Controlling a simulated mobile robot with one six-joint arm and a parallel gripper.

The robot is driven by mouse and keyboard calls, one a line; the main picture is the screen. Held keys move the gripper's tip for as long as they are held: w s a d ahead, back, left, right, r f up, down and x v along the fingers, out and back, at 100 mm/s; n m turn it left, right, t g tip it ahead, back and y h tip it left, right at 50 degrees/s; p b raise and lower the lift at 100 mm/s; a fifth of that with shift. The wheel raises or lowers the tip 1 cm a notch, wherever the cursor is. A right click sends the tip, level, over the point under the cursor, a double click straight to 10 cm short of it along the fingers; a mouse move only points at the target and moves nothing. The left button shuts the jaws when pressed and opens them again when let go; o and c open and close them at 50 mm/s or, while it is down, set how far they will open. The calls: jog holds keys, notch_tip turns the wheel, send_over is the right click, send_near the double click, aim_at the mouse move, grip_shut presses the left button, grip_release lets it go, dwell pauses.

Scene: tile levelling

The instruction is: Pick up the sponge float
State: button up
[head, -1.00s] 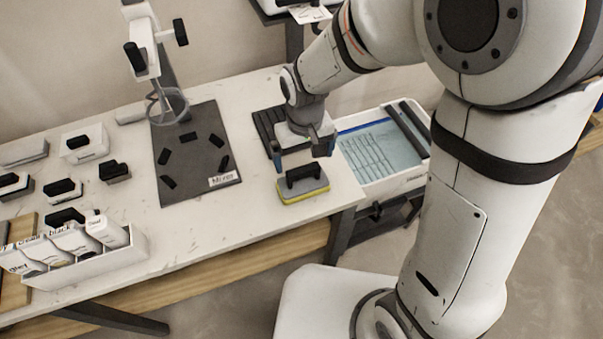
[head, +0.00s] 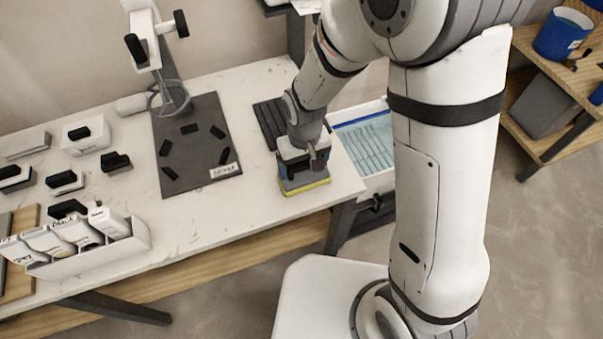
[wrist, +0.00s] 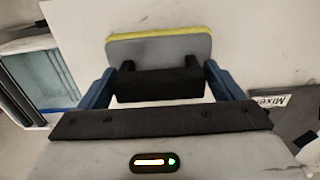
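The sponge float lies flat on the white worktop near its front right edge. It has a grey plate with a yellow sponge layer (head: 306,188) and a black handle. The wrist view shows its grey plate (wrist: 190,48) and black handle (wrist: 160,84). My gripper (head: 303,165) is lowered over the float and hides most of the handle in the head view. In the wrist view my gripper's blue fingers (wrist: 160,75) stand on either side of the handle's ends, with narrow gaps. The gripper looks open.
A dark mixer mat (head: 196,150) with a stand lies left of the float. A grey ribbed pad (head: 268,125) is behind it. A white bin with a blue-edged grid (head: 368,140) is at the right. Black-handled tools and a white rack (head: 95,255) fill the left.

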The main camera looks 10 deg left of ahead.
jog(key=c, duration=0.8)
